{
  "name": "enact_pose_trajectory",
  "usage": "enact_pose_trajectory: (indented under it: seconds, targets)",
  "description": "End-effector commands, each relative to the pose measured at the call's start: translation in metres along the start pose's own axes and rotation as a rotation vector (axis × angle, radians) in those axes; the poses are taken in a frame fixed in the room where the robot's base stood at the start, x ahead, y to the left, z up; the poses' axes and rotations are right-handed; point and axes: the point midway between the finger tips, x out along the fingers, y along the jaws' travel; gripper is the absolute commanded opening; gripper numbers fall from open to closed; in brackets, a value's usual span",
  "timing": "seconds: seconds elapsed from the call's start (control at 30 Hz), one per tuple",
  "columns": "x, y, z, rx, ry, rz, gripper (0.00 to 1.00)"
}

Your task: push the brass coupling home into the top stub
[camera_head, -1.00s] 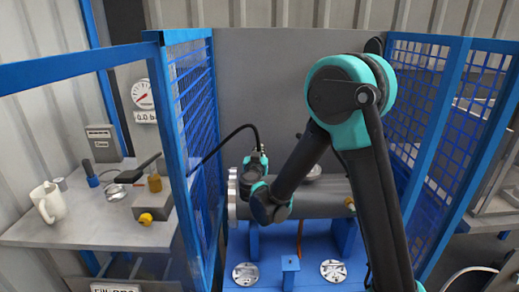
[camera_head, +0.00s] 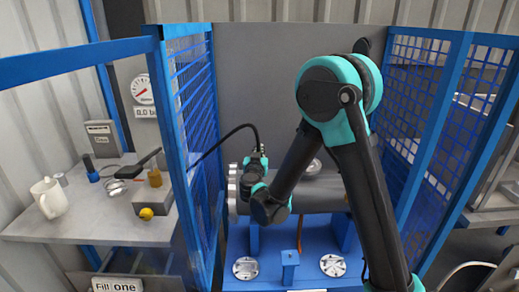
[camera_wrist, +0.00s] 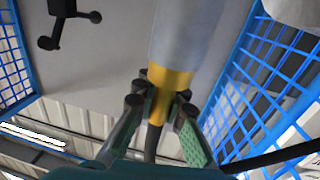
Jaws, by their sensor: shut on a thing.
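My gripper (camera_wrist: 160,104) is shut on the yellow brass coupling (camera_wrist: 170,78) in the wrist view. A black hose (camera_wrist: 152,140) runs from the coupling between my fingers. The coupling's far end meets a grey cylinder, which looks like the top stub (camera_wrist: 186,32); the two are in line, and I cannot tell how deep the coupling sits. In the head view the grey shell (camera_head: 320,198) lies level on a blue stand, with a flange (camera_head: 232,190) at its left end. My gripper (camera_head: 256,165) is by the shell's left part; the coupling and stub are hidden there by my arm.
Blue mesh guards stand left (camera_head: 197,120) and right (camera_head: 420,100), with a grey panel (camera_head: 255,75) behind. The black hose (camera_head: 222,142) arches in from the left. A side bench (camera_head: 90,225) holds a white mug (camera_head: 50,198) and small parts.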

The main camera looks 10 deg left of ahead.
Motion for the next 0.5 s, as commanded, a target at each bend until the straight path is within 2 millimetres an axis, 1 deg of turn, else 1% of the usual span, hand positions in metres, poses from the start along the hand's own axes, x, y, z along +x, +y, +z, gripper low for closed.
enact_pose_trajectory:
  seconds: [0.27, 0.3, 0.5]
  targets:
    - [0.0003, -0.0003, 0.0063, 0.000, 0.000, 0.000, 0.00]
    - [0.0003, -0.0003, 0.0067, 0.000, 0.000, 0.000, 0.11]
    - [0.0002, -0.0002, 0.0064, 0.000, 0.000, 0.000, 0.35]
